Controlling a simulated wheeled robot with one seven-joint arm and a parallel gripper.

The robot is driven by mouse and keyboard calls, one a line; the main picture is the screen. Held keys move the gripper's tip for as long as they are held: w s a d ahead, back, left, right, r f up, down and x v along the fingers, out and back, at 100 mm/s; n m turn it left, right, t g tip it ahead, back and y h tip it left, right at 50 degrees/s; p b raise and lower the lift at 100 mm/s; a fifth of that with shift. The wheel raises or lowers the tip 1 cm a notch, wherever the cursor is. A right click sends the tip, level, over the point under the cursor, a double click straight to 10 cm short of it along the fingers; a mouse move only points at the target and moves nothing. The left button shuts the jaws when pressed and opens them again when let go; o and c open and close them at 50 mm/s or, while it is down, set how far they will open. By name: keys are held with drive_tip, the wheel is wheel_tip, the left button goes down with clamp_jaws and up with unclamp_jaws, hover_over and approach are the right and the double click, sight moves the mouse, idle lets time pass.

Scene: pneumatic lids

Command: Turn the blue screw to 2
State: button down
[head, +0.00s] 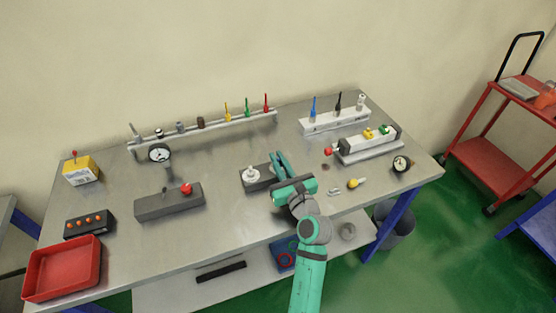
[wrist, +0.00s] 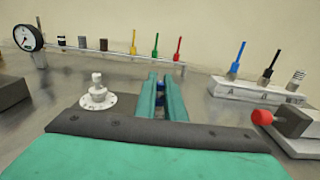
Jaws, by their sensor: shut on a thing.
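My gripper (head: 279,162) is over the middle of the workbench, at the right end of a dark block (head: 247,187). In the wrist view my gripper (wrist: 161,80) has its two green fingers close together, shut on a small dark blue piece, the blue screw (wrist: 160,88). Only a sliver of the screw shows between the fingers; its lower part and any scale or number marks are hidden. A white stepped fitting on a round flange (wrist: 98,94) stands just left of the fingers, apart from them; it also shows in the head view (head: 251,173).
Behind stands a rail (head: 215,123) with yellow, green and red tools. A white rack (head: 345,124) holds blue and black tools. A clamp-like unit with a red knob (head: 328,152) is at right. Left are a block with a red knob (head: 185,188) and a red tray (head: 40,292).

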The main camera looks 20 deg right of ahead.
drive_tip(key=n+g+y, duration=0.1)
drive_tip(key=n+y, duration=0.1)
drive_tip(key=y, duration=0.2)
drive_tip(key=n+g+y, duration=0.1)
drive_tip(key=n+y, duration=0.2)
drive_tip(key=y, duration=0.1)
drive_tip(key=shift+d, duration=0.15)
drive_tip(key=shift+n+g+y, duration=1.6)
drive_tip(key=shift+n+y, duration=0.1)
drive_tip(key=shift+y, duration=0.2)
drive_tip(key=shift+a, duration=0.2)
drive_tip(key=c, duration=1.8)
unclamp_jaws()
drive_tip(key=shift+c, duration=0.2)
drive_tip(key=v, duration=1.1)
drive_tip(key=shift+w, duration=0.1)
drive_tip(key=shift+a, duration=0.1)
